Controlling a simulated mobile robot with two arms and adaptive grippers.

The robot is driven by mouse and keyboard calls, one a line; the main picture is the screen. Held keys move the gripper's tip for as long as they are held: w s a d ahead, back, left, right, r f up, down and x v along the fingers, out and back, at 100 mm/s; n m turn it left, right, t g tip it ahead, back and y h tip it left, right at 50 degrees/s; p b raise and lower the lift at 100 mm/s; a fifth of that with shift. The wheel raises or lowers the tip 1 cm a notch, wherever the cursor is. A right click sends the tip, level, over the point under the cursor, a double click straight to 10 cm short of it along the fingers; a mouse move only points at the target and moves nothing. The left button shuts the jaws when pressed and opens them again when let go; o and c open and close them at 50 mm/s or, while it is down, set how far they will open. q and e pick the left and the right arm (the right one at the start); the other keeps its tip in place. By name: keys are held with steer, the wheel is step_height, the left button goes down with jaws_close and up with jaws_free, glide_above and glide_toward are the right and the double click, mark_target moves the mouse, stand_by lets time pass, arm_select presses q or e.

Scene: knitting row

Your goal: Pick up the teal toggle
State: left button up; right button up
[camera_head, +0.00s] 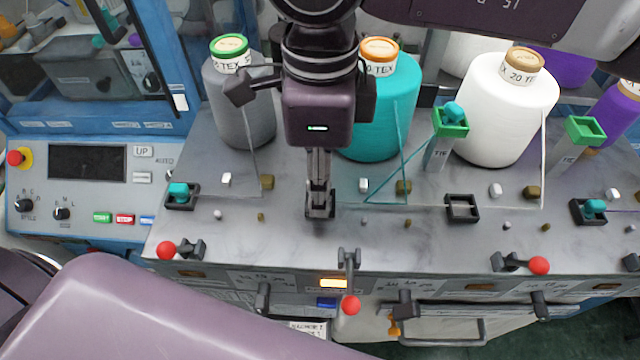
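Several small teal toggles show on the machine. One teal toggle (179,190) sits in a black square holder at the left. Another (594,207) sits in a black holder at the right, and a third (453,112) is in a green holder on a grey post. My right gripper (319,202) points down at the middle, its narrow tip over a black holder (320,214). No teal shows at the tip, and whatever it may hold is hidden. I cannot tell whether it is open or shut. My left gripper is not in view.
Grey, teal (395,120) and white (508,110) yarn cones stand behind the holders, with threads running forward. Red-knobbed levers (350,305) line the front edge.

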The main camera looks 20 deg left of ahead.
steer(key=shift+f, duration=0.4)
steer(key=shift+c, duration=0.4)
steer(key=c, duration=0.7)
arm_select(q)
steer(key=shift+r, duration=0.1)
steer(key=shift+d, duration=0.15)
arm_select(e)
steer(key=shift+r, duration=0.15)
